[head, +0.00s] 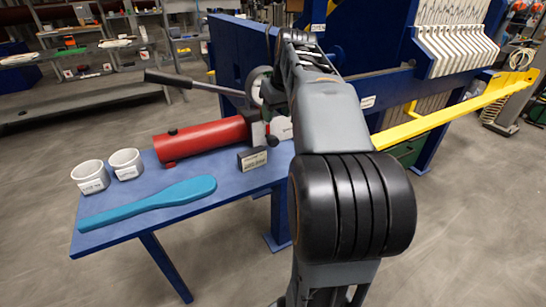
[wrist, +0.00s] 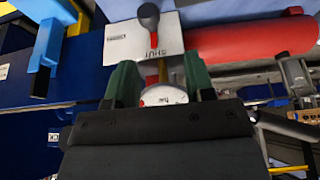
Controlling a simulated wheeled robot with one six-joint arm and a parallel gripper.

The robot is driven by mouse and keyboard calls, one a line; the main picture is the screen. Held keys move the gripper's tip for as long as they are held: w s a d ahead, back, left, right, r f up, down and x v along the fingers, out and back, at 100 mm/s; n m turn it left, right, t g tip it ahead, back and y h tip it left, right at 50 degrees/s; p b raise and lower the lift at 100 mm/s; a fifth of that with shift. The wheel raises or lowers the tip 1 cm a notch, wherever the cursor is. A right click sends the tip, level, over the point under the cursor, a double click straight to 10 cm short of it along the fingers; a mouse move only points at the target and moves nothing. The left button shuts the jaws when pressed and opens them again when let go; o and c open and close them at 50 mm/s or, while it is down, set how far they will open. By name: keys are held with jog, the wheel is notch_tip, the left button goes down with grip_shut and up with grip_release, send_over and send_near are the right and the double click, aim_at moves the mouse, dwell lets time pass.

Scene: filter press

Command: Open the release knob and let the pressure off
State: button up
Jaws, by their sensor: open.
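The pump's red cylinder (head: 205,139) lies on a blue bench, and it also shows in the wrist view (wrist: 255,42). Its pale end block (wrist: 183,38) bears a label reading SHUT, upside down. A dark knob (wrist: 149,14) with a narrow stem sits on that block beside the label; I take it for the release knob. A white round gauge (wrist: 164,96) shows between and below the jaws. My gripper (wrist: 160,76) has its two green jaws apart, with nothing gripped, short of the knob in the picture.
A long pump lever (head: 190,82) reaches left above the cylinder. A small sign (head: 252,159), two white cups (head: 125,164) and a teal paddle (head: 150,203) stand or lie on the bench (head: 225,180). The blue press frame and a yellow bar (head: 455,112) are at right.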

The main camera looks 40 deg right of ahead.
aim_at(274, 138)
jog(key=b+x, duration=0.1)
jog(key=x, duration=0.3)
jog(key=d+b+x, duration=0.1)
jog(key=x, duration=0.4)
jog(key=d+b+x, duration=0.1)
jog(key=b+x, duration=0.1)
jog(key=x, duration=0.3)
jog(key=shift+w, duration=0.1)
jog(key=c, duration=0.6)
